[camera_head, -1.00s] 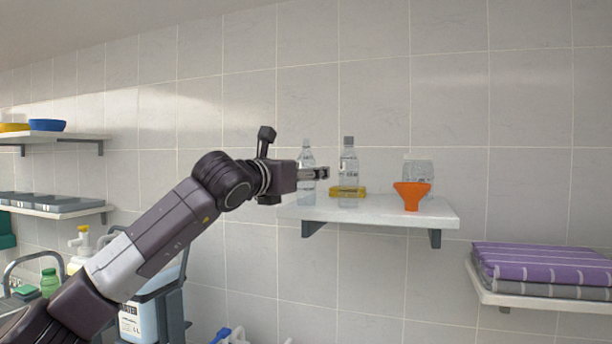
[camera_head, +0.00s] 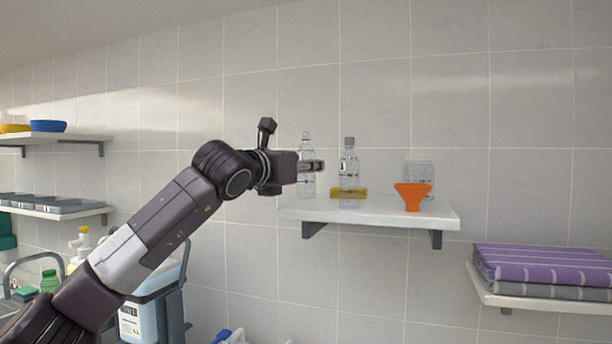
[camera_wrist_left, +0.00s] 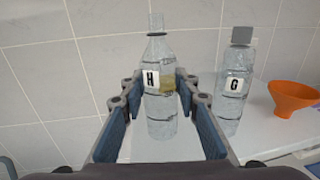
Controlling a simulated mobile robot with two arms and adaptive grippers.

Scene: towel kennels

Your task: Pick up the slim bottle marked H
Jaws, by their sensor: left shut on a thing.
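The slim clear bottle marked H (camera_wrist_left: 161,112) stands upright between the fingertips of my left gripper (camera_wrist_left: 157,88) in the left wrist view. Its white label with a black H faces the camera. In the head view, the bottle (camera_head: 306,143) shows above and below my left gripper (camera_head: 314,165), whose fingers cover its middle. The left gripper is shut on it, over the left end of the white wall shelf (camera_head: 380,211). A similar bottle marked G (camera_wrist_left: 233,85), with a grey cap, stands to its right and also shows in the head view (camera_head: 348,170). My right gripper is not in view.
A yellow block (camera_head: 347,193) lies by the G bottle. An orange funnel (camera_head: 412,195) stands to the right, with a clear container (camera_head: 420,170) behind it. Folded towels (camera_head: 540,265) lie on a lower shelf at right. The air above the shelf is free.

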